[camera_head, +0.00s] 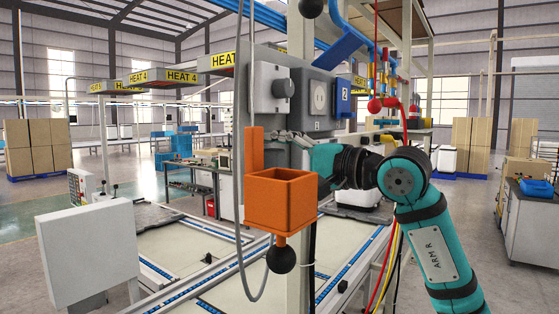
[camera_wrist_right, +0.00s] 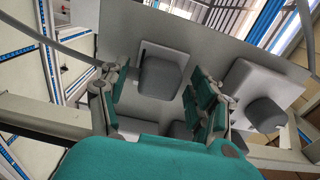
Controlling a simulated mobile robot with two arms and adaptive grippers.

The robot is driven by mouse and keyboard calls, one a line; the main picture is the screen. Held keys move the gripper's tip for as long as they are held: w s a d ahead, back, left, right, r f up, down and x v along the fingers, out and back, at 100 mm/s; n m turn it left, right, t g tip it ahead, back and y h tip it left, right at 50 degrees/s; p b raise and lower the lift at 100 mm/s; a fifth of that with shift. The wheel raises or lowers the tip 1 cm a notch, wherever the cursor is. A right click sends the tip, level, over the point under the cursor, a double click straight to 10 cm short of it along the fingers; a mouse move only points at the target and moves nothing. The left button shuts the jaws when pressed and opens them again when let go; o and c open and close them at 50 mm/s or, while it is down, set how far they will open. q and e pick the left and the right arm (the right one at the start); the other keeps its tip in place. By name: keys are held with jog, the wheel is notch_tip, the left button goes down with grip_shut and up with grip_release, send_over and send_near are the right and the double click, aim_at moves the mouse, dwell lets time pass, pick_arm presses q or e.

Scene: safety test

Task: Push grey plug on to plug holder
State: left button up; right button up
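My right gripper (camera_head: 288,137) is low in front of the panel, below both. In the right wrist view my right gripper (camera_wrist_right: 160,88) is open, its fingers spread apart. A grey plug-shaped block (camera_wrist_right: 161,77) on a pale plate shows between the fingers, apparently beyond them. A second grey block (camera_wrist_right: 266,114) on a pale box (camera_wrist_right: 250,88) is to the right. I cannot tell which piece is the plug holder. My left gripper is not in view.
An orange open box (camera_head: 283,202) with a black ball (camera_head: 281,260) below stands in front of the panel. A blue box marked 2 (camera_head: 342,96) is right of the socket. A grey cable hangs at the panel's left. Red knobs (camera_head: 375,105) hang at right.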

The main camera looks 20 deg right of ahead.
jog(key=v, duration=1.2)
jog(key=shift+w+f, duration=0.1)
